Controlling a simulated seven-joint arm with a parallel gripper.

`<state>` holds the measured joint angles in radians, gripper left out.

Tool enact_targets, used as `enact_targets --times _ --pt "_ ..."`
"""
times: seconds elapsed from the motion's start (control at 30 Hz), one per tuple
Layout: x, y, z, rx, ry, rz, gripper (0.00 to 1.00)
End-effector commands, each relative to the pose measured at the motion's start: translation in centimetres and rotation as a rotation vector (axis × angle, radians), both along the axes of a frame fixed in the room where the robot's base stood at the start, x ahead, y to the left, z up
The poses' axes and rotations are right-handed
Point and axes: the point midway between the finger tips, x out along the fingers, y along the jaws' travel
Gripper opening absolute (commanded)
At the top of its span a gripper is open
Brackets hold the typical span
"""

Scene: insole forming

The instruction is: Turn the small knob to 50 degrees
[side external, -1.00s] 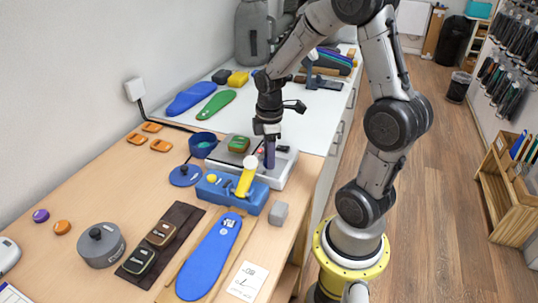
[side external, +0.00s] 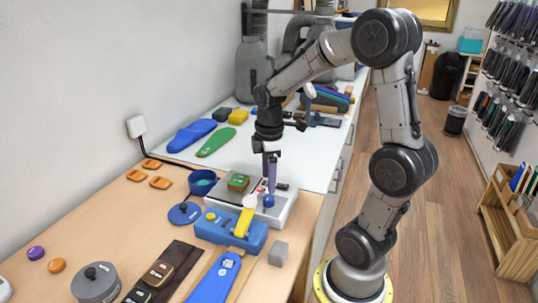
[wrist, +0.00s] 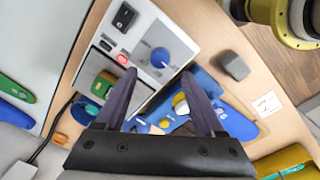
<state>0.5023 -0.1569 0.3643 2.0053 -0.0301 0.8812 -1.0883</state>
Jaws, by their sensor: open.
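A blue round knob (side external: 268,201) sits on the white machine (side external: 285,215). The knob also shows in the wrist view (wrist: 160,57), with a printed scale around it that is too small to read. I cannot tell its angle. My gripper (side external: 268,186) points down just above the knob. In the wrist view my gripper (wrist: 158,76) is open, its two dark fingers apart on either side below the knob in the picture. Nothing is between the fingertips, and they look clear of the knob.
A blue box with a yellow lever (side external: 244,222) stands close in front of the machine. The machine also has a black switch (wrist: 125,17) and a red button (wrist: 122,59). A grey block (side external: 278,254) and a blue disc (side external: 184,213) lie nearby.

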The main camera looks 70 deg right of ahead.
Motion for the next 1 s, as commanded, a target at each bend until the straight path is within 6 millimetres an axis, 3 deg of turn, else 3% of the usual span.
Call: enact_targets --times 0.2,0.4,1.0 --pt "0.0 0.2 4.7 -0.002 -0.004 0.001 0.71" --pt "-0.1 0.3 7.1 -0.001 -0.002 0.001 0.71" --pt "-0.2 0.4 7.8 0.000 0.000 0.004 0.71"
